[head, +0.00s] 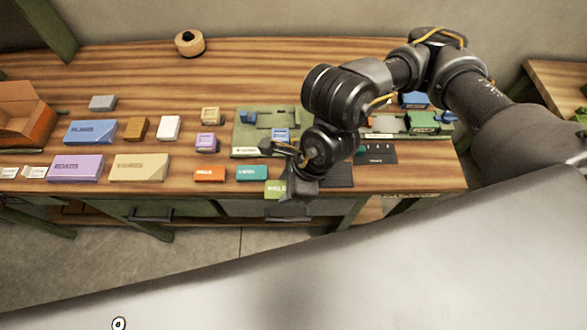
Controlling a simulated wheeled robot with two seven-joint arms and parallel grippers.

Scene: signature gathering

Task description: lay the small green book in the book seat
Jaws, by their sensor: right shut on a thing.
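The small green book (274,189) is at the front edge of the table, partly hidden behind my right gripper (290,187). My right gripper is shut on it, and its fingers are mostly hidden by the wrist. I cannot tell whether the book touches the table. A green board (243,136) with blue pieces and a pale label lies behind the gripper. A second green fixture (423,121) stands to the right, partly covered by my arm. I cannot tell which of these holds the book seat. My left gripper is out of view.
An orange block (209,174) and a teal block (251,173) lie just left of the green book. Purple (76,168), tan (139,168) and blue (90,132) boxes lie further left. A dark card (376,153) lies to the right. The table's back strip is mostly clear.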

